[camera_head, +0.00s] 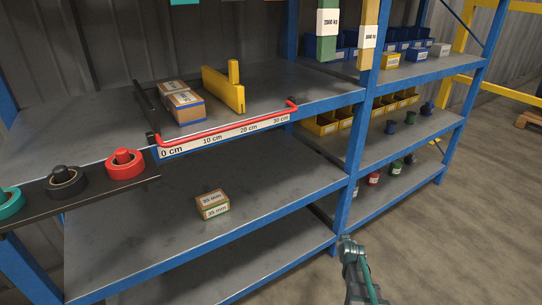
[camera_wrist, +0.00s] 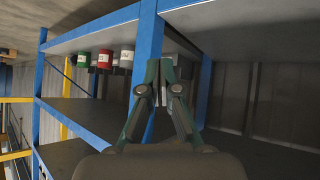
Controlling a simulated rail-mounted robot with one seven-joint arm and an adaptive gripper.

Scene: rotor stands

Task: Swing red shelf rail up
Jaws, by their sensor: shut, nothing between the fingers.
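The red shelf rail (camera_head: 225,130) runs along the front edge of the upper shelf, just above a white centimetre scale strip (camera_head: 225,136). It lies low, with its left end at a dark block and its right end bent back by the blue post. My gripper (camera_head: 347,241) is at the bottom right of the head view, below and to the right of the rail and well apart from it. In the wrist view my gripper (camera_wrist: 165,66) has its fingers drawn together with nothing between them. The rail is not visible in the wrist view.
Cardboard boxes (camera_head: 184,105) and a yellow block (camera_head: 225,89) stand behind the rail. A small box (camera_head: 212,204) sits on the shelf below. A dark bar at left holds a red knobbed disc (camera_head: 125,164). A blue post (camera_head: 347,208) stands near my gripper; open floor lies right.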

